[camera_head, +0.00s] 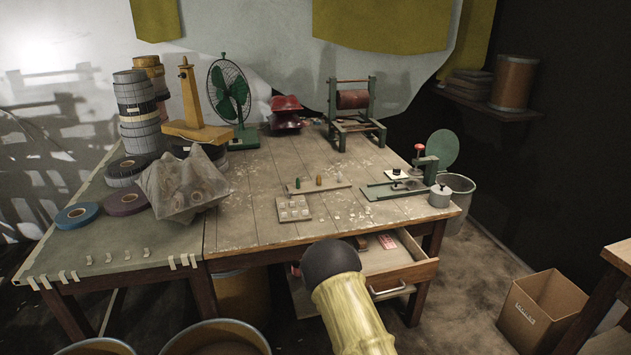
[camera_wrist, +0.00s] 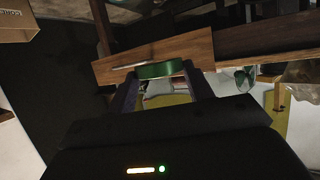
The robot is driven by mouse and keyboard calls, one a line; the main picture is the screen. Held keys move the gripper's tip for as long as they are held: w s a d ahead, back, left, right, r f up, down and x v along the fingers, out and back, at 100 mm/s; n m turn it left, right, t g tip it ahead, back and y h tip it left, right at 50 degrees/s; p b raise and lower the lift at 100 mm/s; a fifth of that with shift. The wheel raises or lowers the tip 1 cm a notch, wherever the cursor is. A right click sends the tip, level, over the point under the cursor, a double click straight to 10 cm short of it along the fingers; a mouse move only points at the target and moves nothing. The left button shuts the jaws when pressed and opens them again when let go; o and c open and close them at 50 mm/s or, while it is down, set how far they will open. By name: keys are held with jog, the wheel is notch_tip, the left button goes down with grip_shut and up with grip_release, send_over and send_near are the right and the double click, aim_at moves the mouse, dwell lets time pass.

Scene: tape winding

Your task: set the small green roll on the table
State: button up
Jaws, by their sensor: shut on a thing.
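The small green roll (camera_wrist: 160,70) is between the fingertips of my gripper (camera_wrist: 162,76) in the wrist view. My gripper is shut on it and holds it in front of the wooden drawer front (camera_wrist: 115,66). The worn wooden table (camera_head: 265,222) fills the middle of the head view. In the head view my arm rises at the bottom centre, before the table's front edge; my gripper and the roll cannot be made out there.
The drawer (camera_head: 405,272) stands open under the table's right front. A pegged board (camera_head: 293,208), a strip with small pegs (camera_head: 318,187) and a green-based device (camera_head: 393,188) stand on the table. A crumpled grey cover (camera_head: 182,185) lies left. Bare tabletop lies near the front edge.

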jog(key=s+d+r+n+y+p, duration=0.1)
jog(key=s+d+r+p, duration=0.1)
jog(key=r+p, duration=1)
jog(key=shift+d+r+y, duration=0.3)
jog(key=shift+d+r, duration=0.3)
jog(key=shift+s, duration=0.1)
jog(key=s+f, duration=0.4)
jog(key=f, duration=0.1)
jog(key=shift+s+f, duration=0.2)
jog(key=shift+f, duration=0.1)
jog(key=shift+a, duration=0.1)
